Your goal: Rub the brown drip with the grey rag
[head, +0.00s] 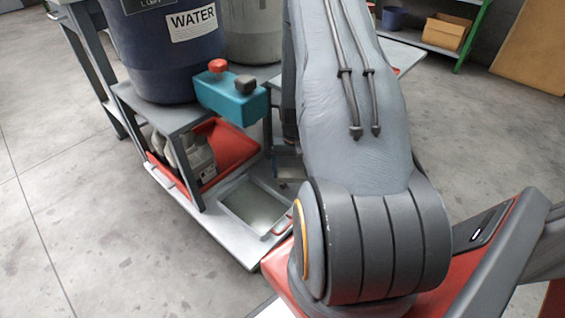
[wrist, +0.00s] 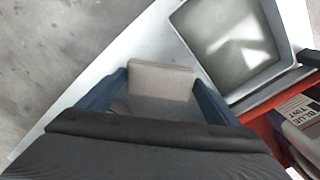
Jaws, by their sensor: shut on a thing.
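In the wrist view my gripper (wrist: 162,90) is shut on a pale grey, block-like piece that looks like the grey rag (wrist: 162,78). The rag spans the gap between the two blue fingers, over or on a light board; I cannot tell whether it touches. In the head view my arm covers the middle and right, and I cannot make out the rag there. I cannot make out the brown drip in either view.
A shallow tray (head: 228,200) with a glossy grey floor lies on the pale board (head: 193,213). A table bears a WATER barrel (head: 170,60) and a teal container (head: 232,100). A red tray (head: 233,150) is below. A BLUE TINT container (wrist: 300,112) stands at right.

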